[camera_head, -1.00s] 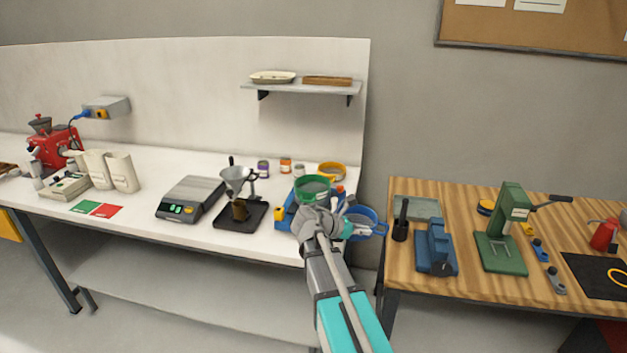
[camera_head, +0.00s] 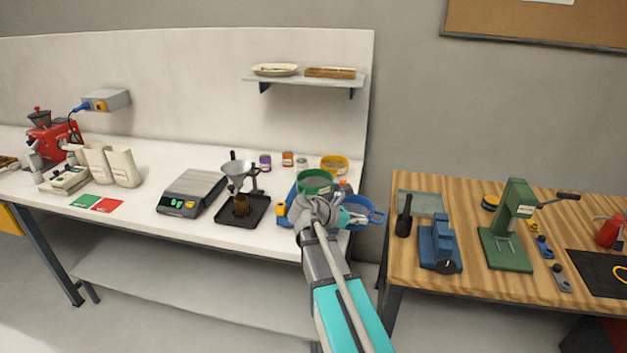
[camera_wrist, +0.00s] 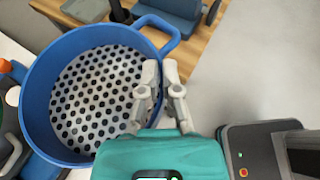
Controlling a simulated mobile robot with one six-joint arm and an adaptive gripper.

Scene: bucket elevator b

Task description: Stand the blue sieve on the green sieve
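The blue sieve (camera_head: 368,214) is a round pan with a perforated floor and a loop handle. It hangs past the right end of the white bench, over the gap. In the wrist view the blue sieve (camera_wrist: 38,100) shows from above. My gripper (camera_wrist: 160,72) has one finger inside and one outside its wall, shut on the rim by the handle. In the head view my gripper (camera_head: 344,217) is partly hidden by my wrist. The green sieve (camera_head: 315,182) sits on a blue base (camera_head: 286,208), left of the blue sieve; my wrist covers part of it.
Several small jars (camera_head: 287,158) and a yellow sieve (camera_head: 334,165) stand behind the green sieve. A funnel stand (camera_head: 238,180) and a scale (camera_head: 191,192) are to its left. A wooden table (camera_head: 470,270) with a blue vise (camera_head: 438,243) lies right of the gap.

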